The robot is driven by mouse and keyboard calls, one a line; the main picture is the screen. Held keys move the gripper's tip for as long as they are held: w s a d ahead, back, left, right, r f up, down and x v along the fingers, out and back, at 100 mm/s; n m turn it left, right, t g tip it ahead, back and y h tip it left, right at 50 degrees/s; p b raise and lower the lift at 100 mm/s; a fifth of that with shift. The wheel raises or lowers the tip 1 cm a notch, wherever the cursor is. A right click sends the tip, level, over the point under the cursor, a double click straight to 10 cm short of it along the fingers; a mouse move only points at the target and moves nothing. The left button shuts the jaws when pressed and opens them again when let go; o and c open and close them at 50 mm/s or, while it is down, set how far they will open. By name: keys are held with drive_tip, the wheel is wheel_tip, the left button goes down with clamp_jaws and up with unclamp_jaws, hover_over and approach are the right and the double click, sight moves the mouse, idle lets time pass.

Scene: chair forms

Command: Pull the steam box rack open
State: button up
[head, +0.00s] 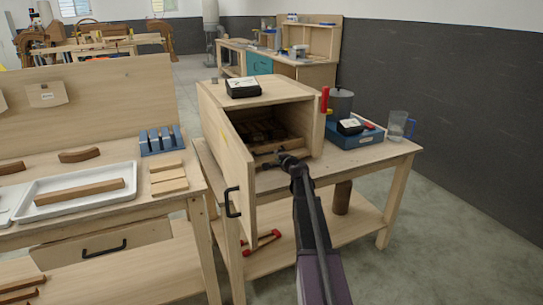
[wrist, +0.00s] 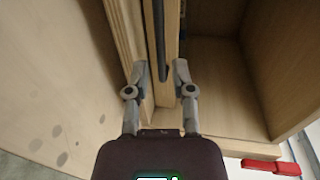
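The steam box (head: 262,92) is a pale wooden box on a table, with its door (head: 232,165) swung open toward me; the door has a black handle (head: 232,203). The rack (head: 262,132) sits in the dark interior, with wooden pieces on it. My gripper (head: 286,156) is at the front of the opening, near the rack's front edge. In the wrist view my gripper (wrist: 161,72) has its fingers apart, one on each side of a wooden strip (wrist: 171,45) and a dark rod (wrist: 159,40). I cannot tell whether the fingers press on them.
A black-and-white device (head: 243,88) lies on the box. Right of it stand a blue tray (head: 352,138), a grey pot (head: 340,102) and a clear jug (head: 398,126). A white tray (head: 82,188) lies on the left bench. Red-ended clamps (head: 262,241) lie on the lower shelf.

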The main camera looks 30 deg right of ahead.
sight(271, 153)
drive_tip(key=shift+b+x, duration=0.55)
drive_tip(key=shift+x, duration=2.85)
clamp_jaws()
